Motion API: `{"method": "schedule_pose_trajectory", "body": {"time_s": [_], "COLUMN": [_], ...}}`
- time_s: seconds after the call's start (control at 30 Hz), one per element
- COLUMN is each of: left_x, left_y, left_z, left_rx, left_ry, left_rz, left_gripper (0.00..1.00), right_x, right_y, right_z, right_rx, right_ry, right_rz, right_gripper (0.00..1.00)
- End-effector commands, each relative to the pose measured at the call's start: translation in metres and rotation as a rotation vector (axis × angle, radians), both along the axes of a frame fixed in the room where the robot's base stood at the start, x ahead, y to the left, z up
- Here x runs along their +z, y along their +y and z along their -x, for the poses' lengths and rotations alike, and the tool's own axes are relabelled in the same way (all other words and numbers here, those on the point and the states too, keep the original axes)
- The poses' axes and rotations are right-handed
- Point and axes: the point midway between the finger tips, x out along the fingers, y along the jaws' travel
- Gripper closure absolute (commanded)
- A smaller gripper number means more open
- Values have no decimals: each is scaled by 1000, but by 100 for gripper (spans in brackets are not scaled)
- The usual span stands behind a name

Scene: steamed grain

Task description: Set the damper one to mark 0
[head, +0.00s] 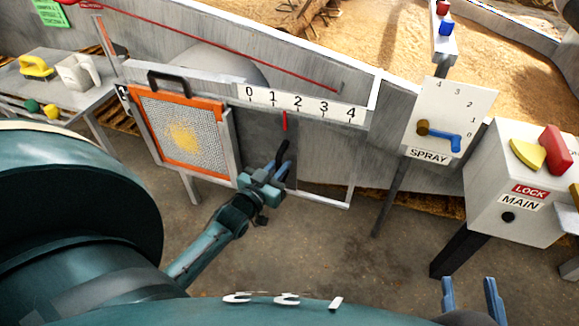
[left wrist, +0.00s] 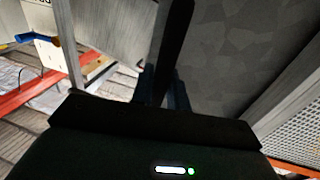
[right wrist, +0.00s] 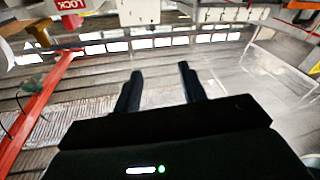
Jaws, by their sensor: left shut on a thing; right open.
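Damper one is a dark grey sliding plate (head: 255,135) in a metal frame, below a white scale (head: 300,104) marked 0 to 4. Its red pointer (head: 285,121) stands between marks 1 and 2. My left gripper (head: 274,172) is shut on the plate's black upright handle (head: 283,152). The handle also shows between the fingers in the left wrist view (left wrist: 172,45). My right gripper (head: 470,298) is open and empty at the bottom right, and its fingers (right wrist: 160,90) show apart in the right wrist view.
An orange-framed mesh screen (head: 172,97) sits left of the plate. A SPRAY panel (head: 450,105) with a blue lever and a LOCK/MAIN box (head: 520,180) stand to the right. A side table (head: 85,100) is at far left. The floor in front is clear.

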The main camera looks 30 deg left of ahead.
Motion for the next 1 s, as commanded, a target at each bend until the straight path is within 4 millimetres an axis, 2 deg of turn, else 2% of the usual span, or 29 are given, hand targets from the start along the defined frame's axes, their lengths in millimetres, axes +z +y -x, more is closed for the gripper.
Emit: {"method": "schedule_pose_trajectory", "body": {"time_s": [0.03, 0.1, 0.2, 0.33, 0.73, 0.77, 1.0], "left_x": [2, 2, 0, 0, 0, 0, 0], "left_y": [24, 44, 68, 87, 97, 97, 95], "left_z": [5, 10, 16, 21, 23, 23, 22], "left_rx": [10, 11, 10, 9, 14, 14, 12], "left_ry": [8, 8, 8, 7, 5, 5, 5], "left_rz": [-13, -13, -12, -7, -4, -4, -4], "left_gripper": [100, 100, 100, 100, 100, 82, 65], "right_x": [4, 1, -2, -3, -3, -3, -2], "right_y": [-1, -5, -7, -7, -7, -7, -6], "right_z": [-1, -2, -3, -3, -3, -3, -2], "right_rx": [-5, -23, -34, -36, -35, -35, -32], "right_ry": [11, 45, 69, 80, 84, 83, 82], "right_rz": [6, 8, 8, 10, 10, 9, 7], "right_gripper": [59, 59, 59, 59, 59, 59, 59]}}
